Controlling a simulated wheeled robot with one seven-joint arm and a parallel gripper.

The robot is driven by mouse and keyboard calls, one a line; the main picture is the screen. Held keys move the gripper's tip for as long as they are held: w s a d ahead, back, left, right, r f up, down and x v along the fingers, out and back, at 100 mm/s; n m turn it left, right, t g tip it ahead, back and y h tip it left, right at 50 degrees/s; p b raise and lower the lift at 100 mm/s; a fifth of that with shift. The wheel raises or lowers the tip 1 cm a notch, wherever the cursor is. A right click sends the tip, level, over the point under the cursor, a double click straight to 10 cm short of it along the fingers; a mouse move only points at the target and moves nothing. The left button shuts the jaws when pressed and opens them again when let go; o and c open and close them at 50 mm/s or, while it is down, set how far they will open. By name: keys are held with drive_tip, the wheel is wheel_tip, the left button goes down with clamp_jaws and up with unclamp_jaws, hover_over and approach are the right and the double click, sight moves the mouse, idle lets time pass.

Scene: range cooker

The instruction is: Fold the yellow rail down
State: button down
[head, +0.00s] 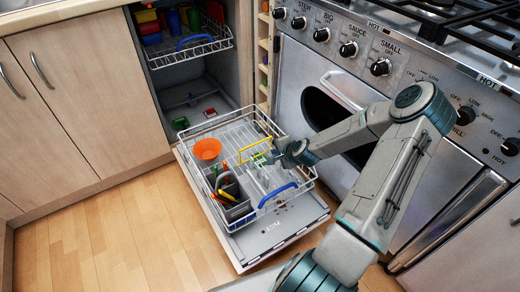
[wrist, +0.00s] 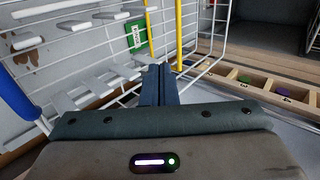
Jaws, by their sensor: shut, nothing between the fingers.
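The yellow rail (head: 255,145) stands raised in the pulled-out lower dishwasher rack (head: 239,222). My gripper (head: 268,158) is at the rack's right side, close to the rail. In the wrist view my gripper (wrist: 158,82) has its two dark fingers shut together with nothing between them. I cannot tell whether a finger touches the rail.
The rack holds an orange bowl (head: 207,149) and a grey cutlery basket (head: 233,205). A blue handle (head: 277,195) is at its front. The stainless cooker (head: 295,85) stands close on the right. Wooden floor (head: 110,240) is clear at left.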

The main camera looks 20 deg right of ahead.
drive_tip(key=w+r+b+x, duration=0.1)
drive_tip(key=b+x, duration=0.4)
drive_tip(key=x, duration=0.8)
drive_tip(key=shift+w+a+r, duration=0.25)
drive_tip(key=shift+w+r, duration=0.15)
drive_tip(key=shift+r, duration=0.15)
drive_tip(key=shift+w+r, duration=0.15)
drive_tip(key=shift+r, duration=0.05)
